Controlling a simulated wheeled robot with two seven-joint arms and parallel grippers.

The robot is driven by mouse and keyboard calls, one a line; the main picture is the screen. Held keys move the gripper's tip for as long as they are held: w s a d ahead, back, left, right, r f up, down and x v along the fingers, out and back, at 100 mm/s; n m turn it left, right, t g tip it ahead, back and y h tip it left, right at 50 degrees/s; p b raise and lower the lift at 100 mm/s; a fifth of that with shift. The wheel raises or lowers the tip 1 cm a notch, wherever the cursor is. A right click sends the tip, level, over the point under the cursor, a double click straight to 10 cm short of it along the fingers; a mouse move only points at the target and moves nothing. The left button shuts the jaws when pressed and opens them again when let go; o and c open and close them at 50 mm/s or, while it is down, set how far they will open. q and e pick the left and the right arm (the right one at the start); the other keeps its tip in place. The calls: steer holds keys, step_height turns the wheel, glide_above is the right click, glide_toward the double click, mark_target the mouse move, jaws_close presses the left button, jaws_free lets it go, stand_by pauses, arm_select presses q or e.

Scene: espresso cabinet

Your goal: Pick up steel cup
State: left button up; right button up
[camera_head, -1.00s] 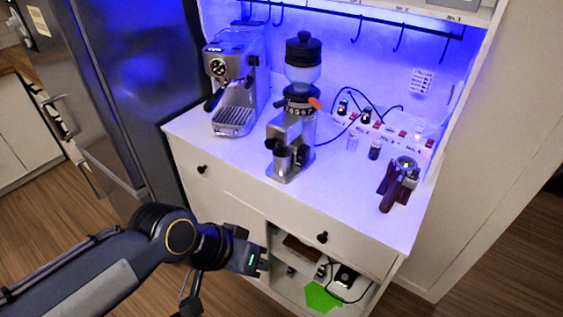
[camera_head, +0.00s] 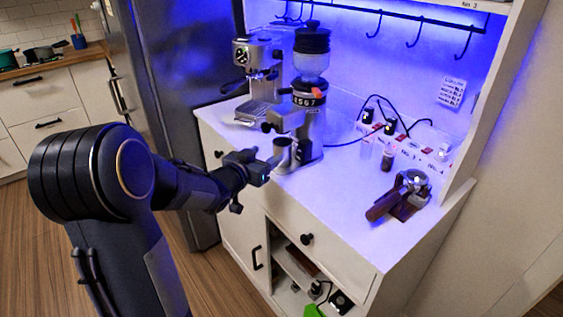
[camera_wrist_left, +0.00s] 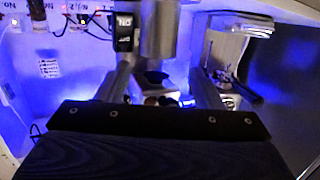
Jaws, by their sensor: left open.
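The steel cup (camera_head: 283,152) stands upright at the front of the coffee grinder (camera_head: 309,100), below its spout, on the white cabinet top. My left gripper (camera_head: 270,166) is in front of the cup, close to it and slightly to its left; whether they touch is not clear. In the left wrist view the two fingers of my left gripper (camera_wrist_left: 161,86) are spread apart, with nothing visibly clamped. Steel and dark parts show beyond them there, and I cannot tell the cup apart from the grinder. My right gripper is not in view.
An espresso machine (camera_head: 262,75) stands left of the grinder. A portafilter (camera_head: 388,203) rests on a stand at the right. Small bottles (camera_head: 387,160), cables and switches line the back. A hook rail (camera_head: 390,22) hangs above. The front counter between grinder and portafilter is clear.

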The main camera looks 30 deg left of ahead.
mark_target(278, 147)
arm_select(q)
steer(key=w, duration=0.2)
steer(key=w+p, duration=0.1)
steer(key=w, duration=0.1)
steer(key=w+f, duration=0.1)
steer(key=w, duration=0.2)
steer(key=shift+w+d, duration=0.1)
steer(key=shift+d, duration=0.05)
steer(key=c, duration=0.8)
steer(key=shift+r, duration=0.15)
